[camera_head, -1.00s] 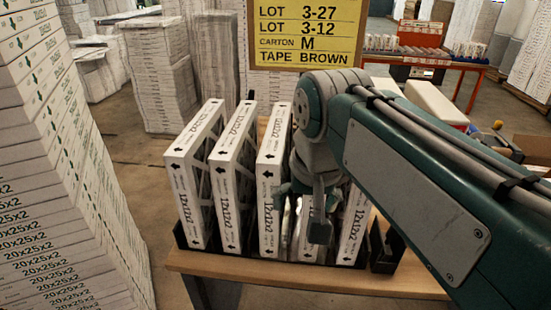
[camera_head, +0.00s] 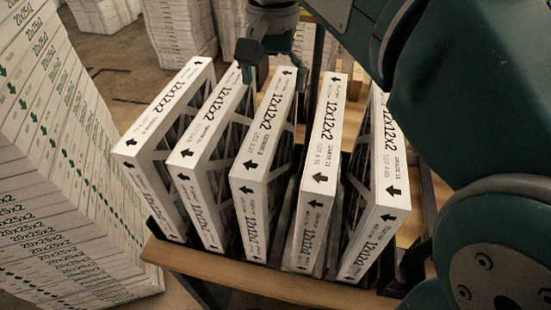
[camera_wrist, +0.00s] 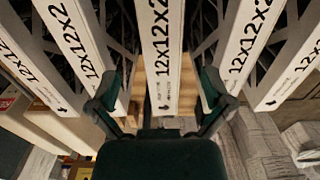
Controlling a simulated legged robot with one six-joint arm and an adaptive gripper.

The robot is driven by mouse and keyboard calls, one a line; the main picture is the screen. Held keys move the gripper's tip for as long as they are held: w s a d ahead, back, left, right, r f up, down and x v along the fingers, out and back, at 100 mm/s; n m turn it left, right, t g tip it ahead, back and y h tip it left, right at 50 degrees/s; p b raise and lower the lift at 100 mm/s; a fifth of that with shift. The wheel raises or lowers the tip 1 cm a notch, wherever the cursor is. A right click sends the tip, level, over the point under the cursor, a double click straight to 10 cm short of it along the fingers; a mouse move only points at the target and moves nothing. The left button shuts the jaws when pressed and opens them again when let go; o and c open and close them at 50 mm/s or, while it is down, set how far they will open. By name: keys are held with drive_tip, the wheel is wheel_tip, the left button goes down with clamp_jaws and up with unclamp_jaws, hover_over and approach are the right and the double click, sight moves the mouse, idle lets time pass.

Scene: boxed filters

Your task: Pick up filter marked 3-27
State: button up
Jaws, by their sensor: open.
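Several white cardboard-framed filters stand on edge in a row in a dark rack on a wooden table. The middle filter (camera_head: 265,150), third from the left, has a lot line on its top edge that seems to read 3-27, though the print is small. My gripper (camera_head: 272,68) is at the far end of the row, over that filter's far top corner. In the wrist view my gripper (camera_wrist: 160,85) is open, its two dark fingers apart on either side of the centred filter (camera_wrist: 160,45). I see no contact. The right finger is partly hidden in the head view.
Neighbouring filters stand close on both sides, a second one (camera_head: 212,125) to the left and another (camera_head: 322,160) to the right, with narrow gaps. Tall stacks of boxed filters (camera_head: 55,150) rise at the left. The table's front edge (camera_head: 240,277) is bare.

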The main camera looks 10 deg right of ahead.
sight(269, 109)
drive_tip(key=f, duration=0.4)
drive_tip(key=shift+a+f, duration=0.15)
drive_tip(key=shift+a, duration=0.2)
wheel_tip(269, 109, down, 5)
drive_tip(key=shift+s+d+r, duration=0.1)
drive_tip(key=shift+s+d, duration=0.05)
drive_tip(key=c, duration=1.3)
